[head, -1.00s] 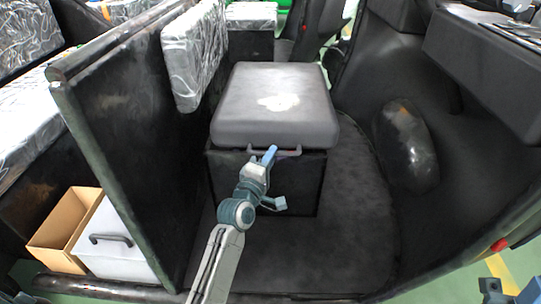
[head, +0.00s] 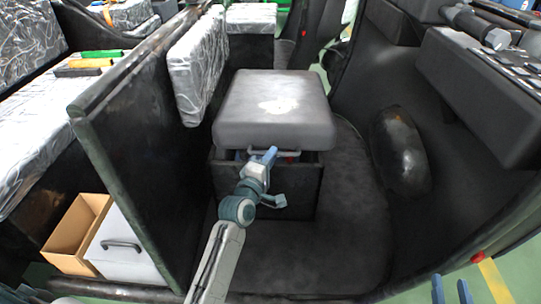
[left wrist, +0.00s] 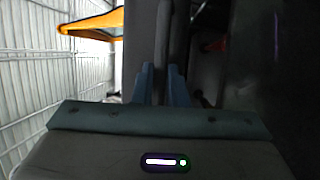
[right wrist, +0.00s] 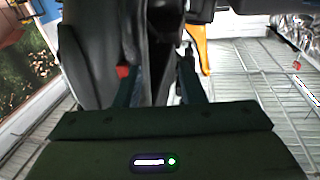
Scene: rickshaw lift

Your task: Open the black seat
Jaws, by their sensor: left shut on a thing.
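The black seat (head: 245,130) is a thick cushion lid with a worn pale patch on top. Its front edge is tilted up off the dark box (head: 300,190), and a gap shows blue and red things inside. A grey bar handle (head: 291,152) is on the seat's front edge. My left gripper (head: 268,157) is shut on this handle; the left wrist view shows its blue fingers (left wrist: 161,85) around a dark bar. My right gripper (head: 452,292) is at the bottom right, its fingers apart and empty; they are also apart in the right wrist view (right wrist: 156,85).
A dark partition (head: 140,150) with a plastic-wrapped backrest (head: 197,75) stands left of the seat. A cardboard box (head: 75,235) and a white handled box (head: 125,250) are at lower left. A rounded dark hump (head: 402,150) is to the right. The floor before the seat is clear.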

